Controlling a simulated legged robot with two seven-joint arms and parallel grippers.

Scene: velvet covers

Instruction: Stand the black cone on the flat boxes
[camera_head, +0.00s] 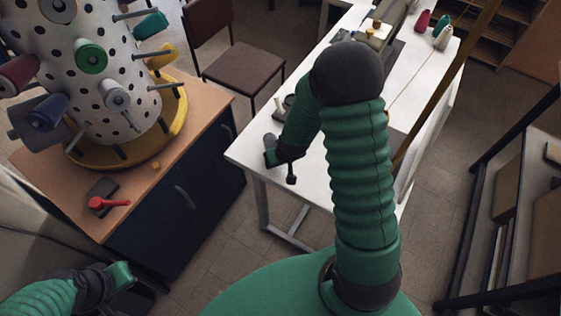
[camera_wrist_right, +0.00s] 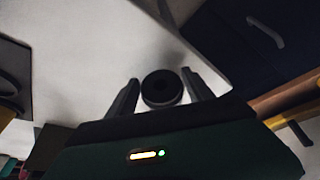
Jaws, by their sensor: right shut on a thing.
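In the right wrist view, a round black thing with a dark hole in its middle, seen end-on, sits between my right fingers; I take it as the black cone (camera_wrist_right: 161,90). My right gripper (camera_wrist_right: 161,78) is shut on it. In the head view, my right gripper (camera_head: 288,166) is by the near left end of the white table, partly hidden by its own wrist; the cone is hard to make out there. My left gripper (camera_head: 118,277) is low at the left, and its fingers do not show clearly. I cannot surely pick out the flat boxes.
The white table (camera_head: 252,147) has free room at its near end. A wooden-topped cabinet (camera_head: 195,125) at left bears a spotted drum (camera_head: 60,75) with pegs and coloured cones, and a red tool (camera_head: 108,203). A brown chair (camera_head: 240,68) stands behind. Dark shelving (camera_head: 478,215) is at right.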

